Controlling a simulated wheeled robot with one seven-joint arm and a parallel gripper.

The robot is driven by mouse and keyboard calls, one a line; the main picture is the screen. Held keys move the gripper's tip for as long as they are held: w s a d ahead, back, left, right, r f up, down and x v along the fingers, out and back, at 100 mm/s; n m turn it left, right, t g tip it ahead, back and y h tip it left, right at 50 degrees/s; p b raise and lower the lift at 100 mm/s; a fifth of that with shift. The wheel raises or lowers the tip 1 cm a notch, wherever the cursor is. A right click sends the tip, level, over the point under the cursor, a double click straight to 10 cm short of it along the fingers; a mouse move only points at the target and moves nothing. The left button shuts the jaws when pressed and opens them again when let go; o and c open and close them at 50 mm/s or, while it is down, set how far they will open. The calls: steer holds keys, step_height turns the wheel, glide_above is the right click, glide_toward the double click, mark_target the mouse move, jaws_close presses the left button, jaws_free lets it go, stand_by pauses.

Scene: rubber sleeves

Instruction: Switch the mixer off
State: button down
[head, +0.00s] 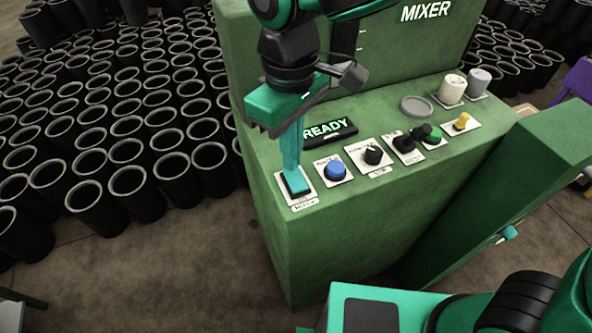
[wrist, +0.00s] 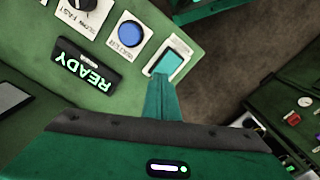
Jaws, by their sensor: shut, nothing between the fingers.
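The mixer (head: 330,235) is a green cabinet with a sloped control panel and a back panel lettered MIXER. Its display (head: 329,132) reads READY, also in the wrist view (wrist: 86,65). A rocker switch (head: 299,188) with a teal face on a white plate sits at the panel's left end; it also shows in the wrist view (wrist: 172,62). My gripper (head: 292,172) is shut and empty, its teal fingers pointing down at the switch. The fingertips (wrist: 161,76) overlap the switch's edge; I cannot tell whether they touch it. The label under it is too small to read.
Beside the switch are a blue button (head: 335,169), a black knob (head: 373,156), a black lever (head: 404,144), a green button (head: 434,136) and a yellow toggle (head: 461,121). Two capped cylinders (head: 453,88) stand behind. Many black sleeves (head: 128,180) fill the floor at left.

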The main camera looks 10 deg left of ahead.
steer(key=shift+f, duration=0.7)
stand_by(0.5)
step_height(320, 180, up, 7)
stand_by(0.9)
stand_by(0.5)
